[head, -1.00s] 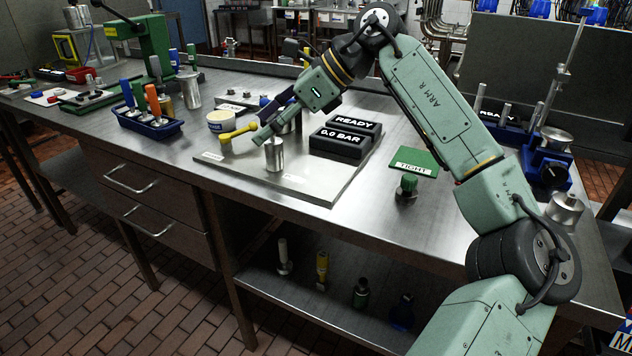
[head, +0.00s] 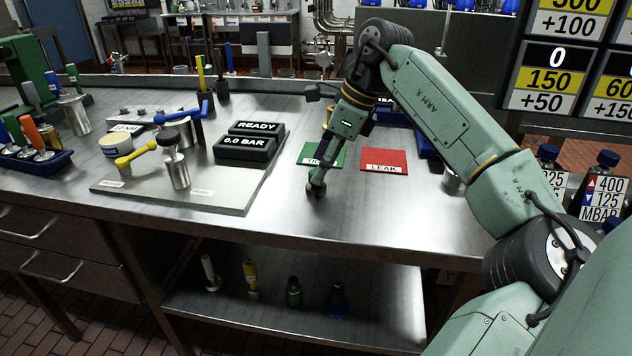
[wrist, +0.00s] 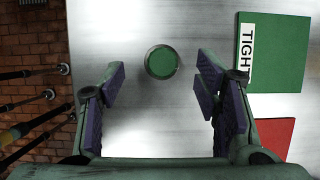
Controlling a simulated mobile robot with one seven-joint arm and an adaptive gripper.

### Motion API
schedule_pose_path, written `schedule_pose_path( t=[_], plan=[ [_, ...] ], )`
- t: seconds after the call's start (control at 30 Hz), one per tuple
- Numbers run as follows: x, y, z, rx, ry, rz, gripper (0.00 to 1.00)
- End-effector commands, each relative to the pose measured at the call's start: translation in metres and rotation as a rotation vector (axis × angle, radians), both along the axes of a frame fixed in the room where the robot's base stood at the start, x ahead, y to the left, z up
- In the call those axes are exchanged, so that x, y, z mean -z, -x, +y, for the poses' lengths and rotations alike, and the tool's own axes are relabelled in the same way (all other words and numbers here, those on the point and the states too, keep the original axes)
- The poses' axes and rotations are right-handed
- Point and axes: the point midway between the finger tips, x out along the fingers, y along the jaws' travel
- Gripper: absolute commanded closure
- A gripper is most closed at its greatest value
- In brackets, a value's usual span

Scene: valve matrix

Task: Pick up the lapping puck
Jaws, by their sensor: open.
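A round piece with a green top and a pale metal rim, which looks like the lapping puck (wrist: 162,62), stands on the bare steel bench in the wrist view. It lies ahead of and between the fingers of my gripper (wrist: 160,84), with a gap on both sides. The fingers are spread and hold nothing. In the head view my gripper (head: 318,180) points down at the bench, just in front of the green TIGHT card (head: 332,152), and largely hides the puck.
The red LEAK card (head: 384,160) lies right of the green card. The plate (head: 225,200) on the left carries a metal cylinder (head: 178,172) with a dark knob, a yellow-handled valve and gauge blocks. Several tools stand on the lower shelf.

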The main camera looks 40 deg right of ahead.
Motion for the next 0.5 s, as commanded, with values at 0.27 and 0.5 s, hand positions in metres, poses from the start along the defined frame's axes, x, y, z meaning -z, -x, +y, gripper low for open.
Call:
schedule_pose_path(
  t=[0.27,0.5],
  plan=[
    [0.034,-0.013,0.008,-0.003,-0.002,-0.001,0.43],
    [0.039,-0.014,0.009,-0.001,-0.002,-0.001,0.43]
  ],
)
